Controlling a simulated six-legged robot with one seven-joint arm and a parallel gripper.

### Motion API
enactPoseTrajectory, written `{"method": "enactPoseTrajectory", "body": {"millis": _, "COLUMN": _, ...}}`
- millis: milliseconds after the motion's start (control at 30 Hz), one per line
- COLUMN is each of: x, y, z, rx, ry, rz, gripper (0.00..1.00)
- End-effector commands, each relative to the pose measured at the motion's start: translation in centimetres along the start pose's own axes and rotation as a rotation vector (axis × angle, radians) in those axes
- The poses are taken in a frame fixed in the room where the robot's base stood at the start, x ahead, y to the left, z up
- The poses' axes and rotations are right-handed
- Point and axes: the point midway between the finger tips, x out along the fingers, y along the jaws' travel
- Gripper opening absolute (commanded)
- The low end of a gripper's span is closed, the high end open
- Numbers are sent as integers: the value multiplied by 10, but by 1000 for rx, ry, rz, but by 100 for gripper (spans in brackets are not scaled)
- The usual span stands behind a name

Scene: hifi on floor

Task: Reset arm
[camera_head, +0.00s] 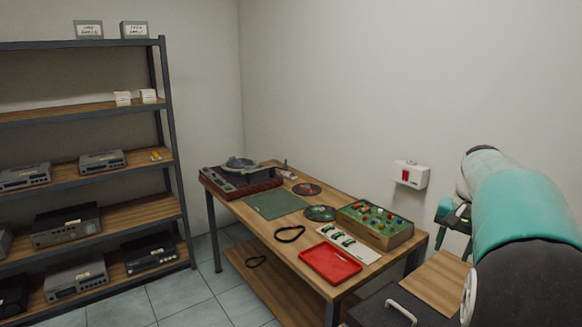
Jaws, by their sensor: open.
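My arm, teal and dark grey, comes in from the right edge and is raised beside the right end of the workbench. My gripper (452,214) shows partly behind the arm's teal link, with dark and green parts. It is open, and I see nothing held in it. It is in the air to the right of the white wall box, apart from the things on the bench. Part of the gripper is hidden by the arm.
The wooden workbench (262,222) bears a turntable (240,177), a green mat (275,204), a red tray (330,264), black belts and a box of coloured parts (375,222). A white box (411,174) hangs on the wall. Shelves (85,112) with electronics stand left. Tiled floor (180,292) is clear between.

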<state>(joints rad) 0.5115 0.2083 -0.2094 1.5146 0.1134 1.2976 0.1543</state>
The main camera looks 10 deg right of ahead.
Motion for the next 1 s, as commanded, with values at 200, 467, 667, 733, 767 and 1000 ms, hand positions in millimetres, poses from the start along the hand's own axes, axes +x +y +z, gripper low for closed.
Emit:
{"method": "enactPoseTrajectory", "body": {"millis": 200, "x": -23, "y": -57, "z": 90, "rx": -212, "ry": 66, "rz": -60, "gripper": 45}}
{"method": "enactPoseTrajectory", "body": {"millis": 467, "x": -28, "y": -91, "z": 202, "rx": -465, "ry": 150, "rz": -118, "gripper": 45}}
{"method": "enactPoseTrajectory", "body": {"millis": 667, "x": -16, "y": -95, "z": 286, "rx": -662, "ry": 224, "rz": -155, "gripper": 45}}
{"method": "enactPoseTrajectory", "body": {"millis": 733, "x": -8, "y": -93, "z": 312, "rx": -727, "ry": 249, "rz": -166, "gripper": 45}}
{"method": "enactPoseTrajectory", "body": {"millis": 767, "x": -5, "y": -92, "z": 322, "rx": -754, "ry": 261, "rz": -170, "gripper": 45}}
{"method": "enactPoseTrajectory", "body": {"millis": 1000, "x": 14, "y": -83, "z": 364, "rx": -870, "ry": 314, "rz": -187, "gripper": 45}}
